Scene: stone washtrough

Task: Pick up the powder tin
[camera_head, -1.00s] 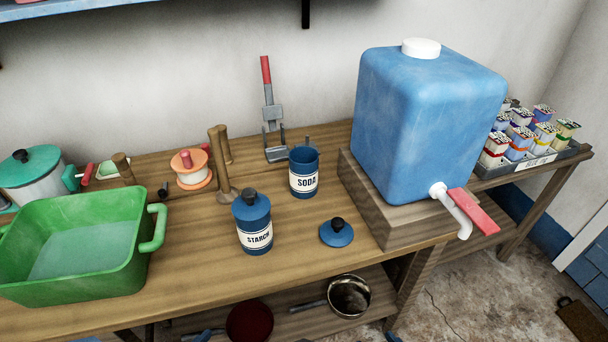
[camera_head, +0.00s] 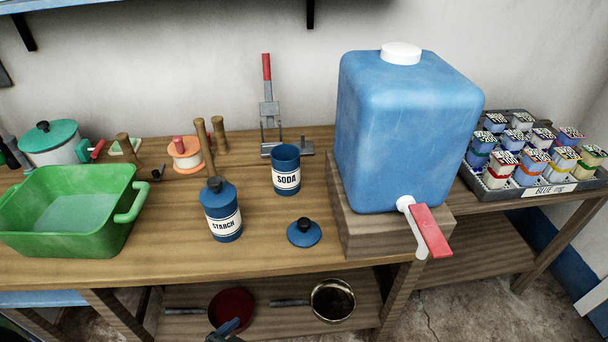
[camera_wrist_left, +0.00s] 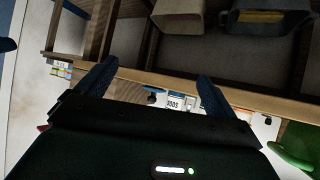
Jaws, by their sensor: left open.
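Two blue tins with white labels stand upright on the wooden bench; I cannot tell which is the powder tin. The STARCH tin (camera_head: 222,212) has a dark-knobbed lid on. The SODA tin (camera_head: 286,170) is open-topped, behind it to the right. A loose blue lid (camera_head: 304,234) with a dark knob lies in front of the SODA tin. The SODA label also shows, upside down and small, in the left wrist view (camera_wrist_left: 175,103). My left gripper (camera_wrist_left: 157,70) is open and empty, low in front of the bench, well short of the tins.
A green basin (camera_head: 70,210) stands at the left. A blue water tank (camera_head: 400,130) with a red-handled tap (camera_head: 430,230) stands on a wooden block at the right. A tray (camera_head: 550,190) of small packets is farther right. Pans (camera_head: 333,300) sit on the lower shelf.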

